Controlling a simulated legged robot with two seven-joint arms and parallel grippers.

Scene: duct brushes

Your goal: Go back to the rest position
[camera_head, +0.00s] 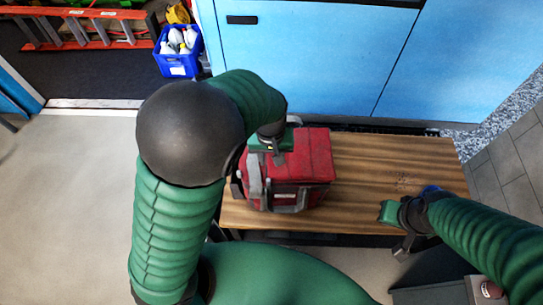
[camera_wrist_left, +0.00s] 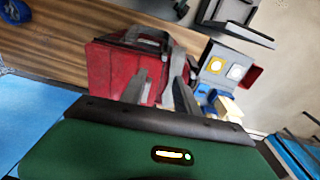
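A red bag (camera_head: 312,160) with grey and black straps stands on the wooden table (camera_head: 385,165), left of its middle. My left gripper (camera_head: 268,160) is over the bag's left part in the head view. In the left wrist view its two grey fingers (camera_wrist_left: 161,68) are apart with nothing clearly held between them. The red bag (camera_wrist_left: 105,70) lies just beyond the fingers; I cannot tell whether they touch it. My right gripper (camera_head: 397,225) is at the table's front right edge, and its fingers are too unclear to read.
A small blue object (camera_head: 430,189) shows at the table's right end, partly hidden by my right arm. Blue cabinets (camera_head: 305,60) stand behind the table. A blue crate of bottles (camera_head: 178,69) and an orange ladder (camera_head: 85,28) are at the back left. Floor at left is clear.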

